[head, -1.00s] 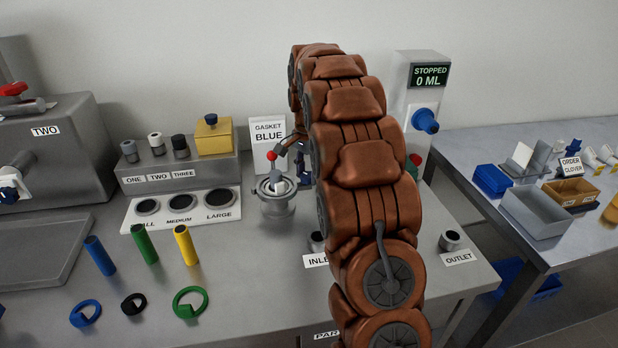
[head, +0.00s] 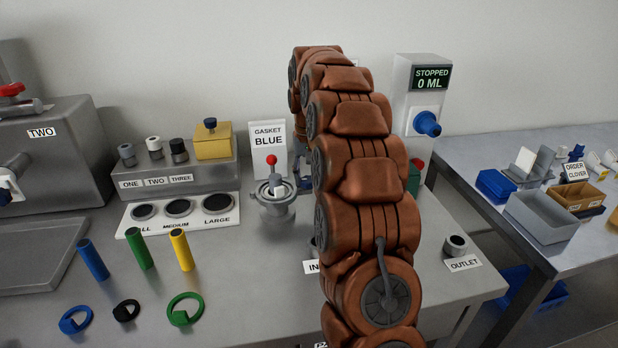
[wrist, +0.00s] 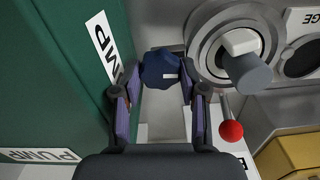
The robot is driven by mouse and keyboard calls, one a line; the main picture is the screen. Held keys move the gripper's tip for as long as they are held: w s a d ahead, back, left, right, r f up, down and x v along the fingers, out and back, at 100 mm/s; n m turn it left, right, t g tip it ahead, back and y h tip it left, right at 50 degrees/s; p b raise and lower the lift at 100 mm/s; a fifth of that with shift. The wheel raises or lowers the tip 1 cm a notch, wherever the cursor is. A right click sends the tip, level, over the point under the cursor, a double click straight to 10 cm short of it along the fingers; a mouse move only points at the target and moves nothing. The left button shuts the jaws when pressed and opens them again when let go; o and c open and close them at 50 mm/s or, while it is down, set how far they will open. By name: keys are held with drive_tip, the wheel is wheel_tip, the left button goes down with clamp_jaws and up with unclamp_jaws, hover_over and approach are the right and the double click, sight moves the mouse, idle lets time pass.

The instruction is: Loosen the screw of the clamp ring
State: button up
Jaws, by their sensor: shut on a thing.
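A dark blue knob with a white mark, the screw (wrist: 158,72), lies beside the ring, between the fingertips of my gripper (wrist: 160,92). My gripper is shut on this knob. In the head view my arm hides most of the gripper and the knob.
A green PUMP housing (wrist: 60,80) stands close to the left finger in the wrist view. Behind the ring is a GASKET BLUE sign (head: 267,135). The yellow box (head: 213,143) and the OUTLET pipe (head: 455,246) are farther off. The front left bench has coloured pegs and rings.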

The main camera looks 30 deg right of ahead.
sight(309, 179)
drive_tip(key=shift+s+n, duration=0.1)
drive_tip(key=shift+n, duration=0.5)
drive_tip(key=o, duration=1.1)
drive_tip(key=shift+o, duration=0.2)
drive_tip(key=shift+r, duration=0.85)
wheel_tip(309, 179, up, 5)
drive_tip(key=shift+r, duration=0.65)
drive_tip(key=shift+a, duration=0.2)
